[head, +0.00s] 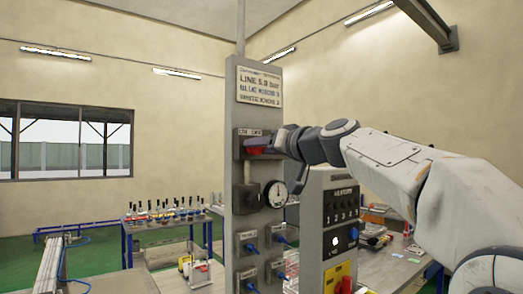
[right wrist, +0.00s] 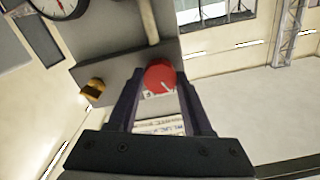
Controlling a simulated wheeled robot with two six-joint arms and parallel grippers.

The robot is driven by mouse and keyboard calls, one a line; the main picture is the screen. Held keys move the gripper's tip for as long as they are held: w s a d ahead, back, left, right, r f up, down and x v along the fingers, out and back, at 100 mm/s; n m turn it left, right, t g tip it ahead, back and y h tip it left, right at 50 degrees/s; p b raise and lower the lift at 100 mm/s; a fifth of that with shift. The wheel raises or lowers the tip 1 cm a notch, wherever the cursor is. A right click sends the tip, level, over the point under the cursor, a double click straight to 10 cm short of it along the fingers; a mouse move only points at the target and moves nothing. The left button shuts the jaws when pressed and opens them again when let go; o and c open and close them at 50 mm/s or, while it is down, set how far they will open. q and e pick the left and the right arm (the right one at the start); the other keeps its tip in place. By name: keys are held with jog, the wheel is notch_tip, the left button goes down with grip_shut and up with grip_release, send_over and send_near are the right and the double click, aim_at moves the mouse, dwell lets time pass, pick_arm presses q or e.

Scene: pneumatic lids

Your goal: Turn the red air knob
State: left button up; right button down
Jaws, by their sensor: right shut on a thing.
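The red air knob (head: 254,151) is on a grey block near the top of the tall grey panel (head: 243,205) in the head view, partly hidden by my gripper. In the right wrist view the round red knob (right wrist: 158,73) shows between the fingertips, with a pale pointer mark toward its lower right. My right gripper (head: 262,143) reaches in from the right and is shut on the knob. Its two dark fingers stand on either side of the knob in the right wrist view. My left gripper is not in view.
A round pressure gauge (head: 275,194) sits below the knob. Several blue-handled valves (head: 250,247) are lower on the panel. A brass fitting (right wrist: 93,88) is beside the knob. A grey control box (head: 340,215) stands right of the panel, below my right arm.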

jog(key=shift+d+m+p, duration=0.1)
jog(key=shift+m+p, duration=0.35)
jog(key=shift+m, duration=6.55)
jog(key=shift+c, duration=1.6)
grip_release()
jog(key=b+v, duration=0.4)
jog(key=v, duration=0.6)
jog(key=shift+s, duration=0.15)
